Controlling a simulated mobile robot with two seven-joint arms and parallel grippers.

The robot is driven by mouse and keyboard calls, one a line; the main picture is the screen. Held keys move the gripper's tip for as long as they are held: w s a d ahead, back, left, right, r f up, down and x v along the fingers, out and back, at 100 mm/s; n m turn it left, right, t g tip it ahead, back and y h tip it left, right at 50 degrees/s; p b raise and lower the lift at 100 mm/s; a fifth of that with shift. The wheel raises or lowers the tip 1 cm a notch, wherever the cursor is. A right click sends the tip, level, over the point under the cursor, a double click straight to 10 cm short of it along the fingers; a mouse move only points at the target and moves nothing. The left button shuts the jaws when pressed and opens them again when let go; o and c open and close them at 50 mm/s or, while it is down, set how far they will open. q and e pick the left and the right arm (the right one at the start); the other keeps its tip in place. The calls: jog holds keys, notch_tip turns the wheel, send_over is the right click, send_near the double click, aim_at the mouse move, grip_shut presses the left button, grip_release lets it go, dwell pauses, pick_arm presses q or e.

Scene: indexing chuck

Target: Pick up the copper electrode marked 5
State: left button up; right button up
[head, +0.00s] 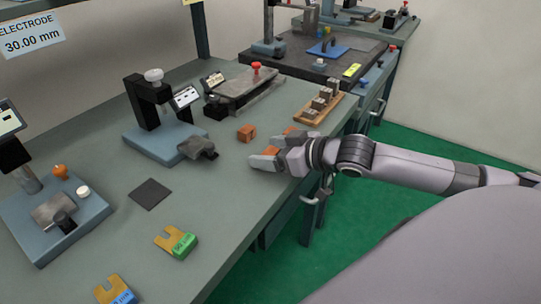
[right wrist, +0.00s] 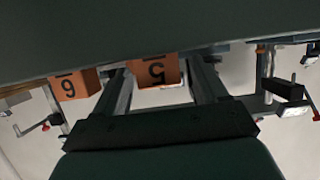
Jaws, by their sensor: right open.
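In the right wrist view, which is upside down, a copper electrode marked 5 (right wrist: 155,71) shows between the two fingers, apart from both. A second copper block (right wrist: 73,85), whose mark looks like a 6 in that view, stands outside the fingers to the left. In the head view one copper block (head: 246,132) stands on the bench just beyond the fingertips; its mark is too small to read. Another block (head: 290,130) is partly hidden behind my right gripper (head: 268,153). That gripper is open and empty, low over the bench, pointing left. My left gripper is not in view.
A wooden rack (head: 321,107) with grey blocks stands behind the gripper. A blue-based fixture (head: 150,140) and a grey vise-like device (head: 245,88) stand beyond the blocks. A dark square pad (head: 150,194) and yellow forked pieces (head: 172,240) lie nearer. Bare bench surrounds the pad.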

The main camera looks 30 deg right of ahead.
jog(key=shift+w+a+f, duration=0.1)
jog(key=shift+w+a, duration=0.05)
jog(key=shift+w, duration=0.1)
jog(key=c, duration=1.2)
jog(key=shift+c, duration=0.4)
